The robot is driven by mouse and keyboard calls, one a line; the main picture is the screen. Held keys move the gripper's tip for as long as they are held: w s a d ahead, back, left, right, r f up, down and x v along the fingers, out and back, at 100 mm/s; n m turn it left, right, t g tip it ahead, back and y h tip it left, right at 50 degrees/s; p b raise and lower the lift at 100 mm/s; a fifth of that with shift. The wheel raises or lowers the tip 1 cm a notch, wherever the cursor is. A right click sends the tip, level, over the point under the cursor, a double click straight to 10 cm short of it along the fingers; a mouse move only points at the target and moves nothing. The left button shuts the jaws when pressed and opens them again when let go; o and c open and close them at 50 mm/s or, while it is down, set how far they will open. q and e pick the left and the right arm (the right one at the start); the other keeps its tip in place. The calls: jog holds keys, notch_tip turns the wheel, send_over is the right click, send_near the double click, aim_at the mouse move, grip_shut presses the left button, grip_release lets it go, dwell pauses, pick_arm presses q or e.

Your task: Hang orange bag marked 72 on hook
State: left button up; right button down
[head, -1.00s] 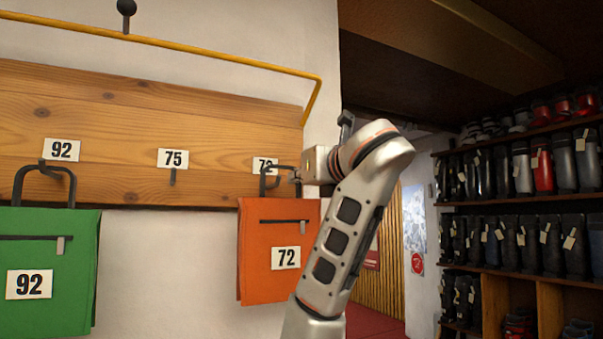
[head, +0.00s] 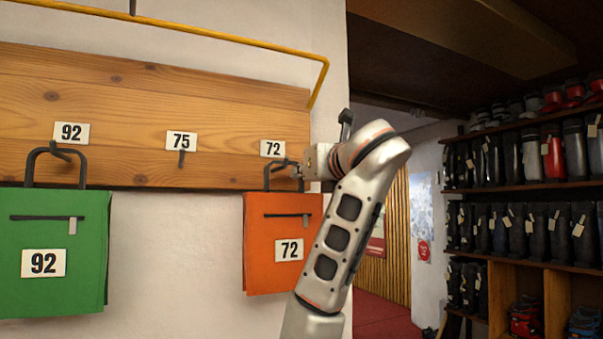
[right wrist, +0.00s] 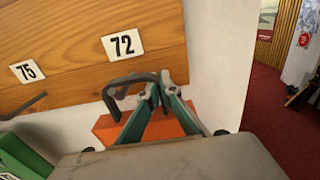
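The orange bag (head: 270,262) marked 72 hangs upright against the wall below the board's 72 label (head: 272,148). Its dark handle (head: 268,176) stands just under that label. The orange bag also shows in the right wrist view (right wrist: 165,129), partly hidden by my fingers. My right gripper (head: 299,172) is at the handle's right side. In the right wrist view its teal fingers (right wrist: 160,88) close together on the dark handle (right wrist: 128,80). The hook under 72 blends with the handle, so I cannot tell whether the handle rests on it. My left gripper is out of view.
A green bag (head: 50,290) marked 92 hangs at the left. The hook under 75 (head: 181,158) is empty. A yellow rail (head: 230,40) runs above the wooden board (head: 130,100). Boot shelves (head: 530,190) stand at the right.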

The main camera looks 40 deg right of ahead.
jog(key=shift+f, duration=0.1)
dwell(0.3)
jog(key=c, duration=2.2)
grip_release()
jog(key=shift+v, duration=6.05)
